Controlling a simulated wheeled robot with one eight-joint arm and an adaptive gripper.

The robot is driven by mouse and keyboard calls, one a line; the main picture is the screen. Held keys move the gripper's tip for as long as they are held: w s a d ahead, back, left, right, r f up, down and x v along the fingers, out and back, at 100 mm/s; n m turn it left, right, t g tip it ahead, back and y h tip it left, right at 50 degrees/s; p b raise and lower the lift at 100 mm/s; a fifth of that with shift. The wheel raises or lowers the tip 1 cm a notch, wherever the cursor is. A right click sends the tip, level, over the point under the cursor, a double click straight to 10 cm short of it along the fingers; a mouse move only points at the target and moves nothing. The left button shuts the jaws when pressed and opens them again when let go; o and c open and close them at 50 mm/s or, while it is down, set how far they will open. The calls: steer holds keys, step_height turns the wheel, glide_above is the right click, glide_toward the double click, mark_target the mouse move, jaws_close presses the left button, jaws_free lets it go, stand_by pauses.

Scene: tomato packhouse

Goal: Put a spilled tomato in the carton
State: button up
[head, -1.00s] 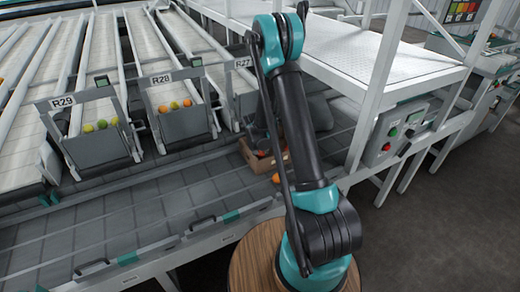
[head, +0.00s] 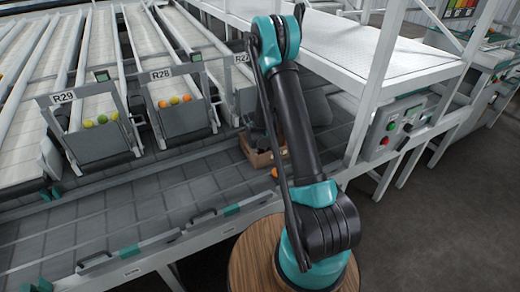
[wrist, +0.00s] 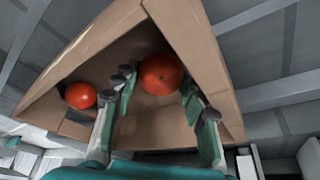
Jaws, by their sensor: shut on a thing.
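An open brown carton (head: 262,158) stands on the grey slatted deck, partly hidden behind my arm in the head view. In the wrist view the carton (wrist: 215,45) fills the middle, with its walls around my fingertips. My gripper (wrist: 158,82) is shut on a red tomato (wrist: 161,74), which shows against the carton's inside. Its height above the carton floor is hard to tell. A second red tomato (wrist: 80,95) shows at the carton's left side. In the head view an orange-red tomato (head: 275,172) shows near the carton's front, beside my arm.
Chutes marked R29 (head: 94,136) and R28 (head: 183,116) hold several yellow, green and orange fruits behind the deck. A white raised platform (head: 345,45) on posts and a control box (head: 398,127) stand at the right. The deck left of the carton is clear.

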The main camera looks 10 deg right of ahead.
steer(key=shift+f, duration=0.55)
steer(key=o, duration=0.9)
steer(key=c, duration=0.4)
steer(key=shift+o, duration=0.2)
steer(key=shift+r, duration=3.5)
